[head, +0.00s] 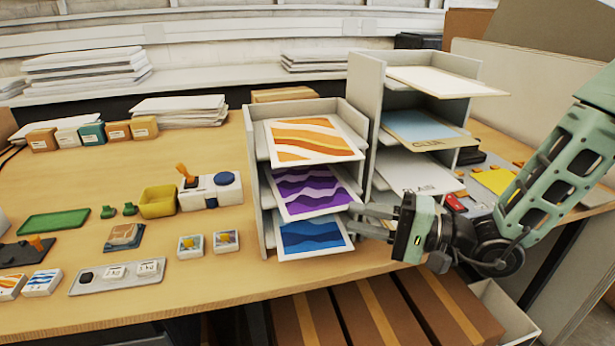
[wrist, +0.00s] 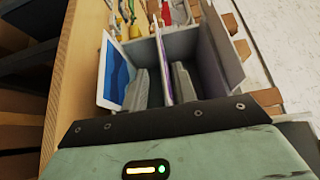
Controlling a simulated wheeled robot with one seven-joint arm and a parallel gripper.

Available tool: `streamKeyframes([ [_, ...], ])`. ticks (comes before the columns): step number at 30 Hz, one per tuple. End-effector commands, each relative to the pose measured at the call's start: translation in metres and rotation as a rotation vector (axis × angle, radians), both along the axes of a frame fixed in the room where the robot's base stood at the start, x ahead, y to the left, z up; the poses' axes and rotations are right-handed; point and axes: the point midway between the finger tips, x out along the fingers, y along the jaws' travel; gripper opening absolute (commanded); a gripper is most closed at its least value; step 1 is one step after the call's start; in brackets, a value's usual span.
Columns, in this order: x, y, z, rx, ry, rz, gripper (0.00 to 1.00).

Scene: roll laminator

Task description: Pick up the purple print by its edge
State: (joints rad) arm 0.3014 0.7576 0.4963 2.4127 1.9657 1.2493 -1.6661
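The purple print (head: 305,190) with wavy bands lies on the middle shelf of the left grey rack, its front edge jutting out. It sits below the orange print (head: 307,137) and above the blue print (head: 312,235). My gripper (head: 360,219) is at the rack's front right, fingers apart and pointing left towards the print's right front corner. In the wrist view, the two grey fingers (wrist: 162,88) stand on either side of a thin, edge-on sheet that appears to be the purple print. Contact cannot be told. The blue print (wrist: 114,76) shows at the left there.
A taller rack (head: 365,80) with more sheets stands close behind my gripper. Small parts, a yellow bin (head: 158,201) and a green tray (head: 53,222) lie left on the table. Cardboard boxes (head: 375,310) are below the table's front edge.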

Motion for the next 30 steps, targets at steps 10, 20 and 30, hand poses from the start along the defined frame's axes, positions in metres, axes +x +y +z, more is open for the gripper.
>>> streamKeyframes([
  [10, 0.012, 0.03, 0.006, 0.001, 0.002, 0.003, 0.28],
  [20, 0.023, 0.059, 0.002, -0.001, 0.001, 0.001, 0.28],
  [30, 0.023, 0.058, 0.002, -0.001, 0.0, 0.0, 0.0],
])
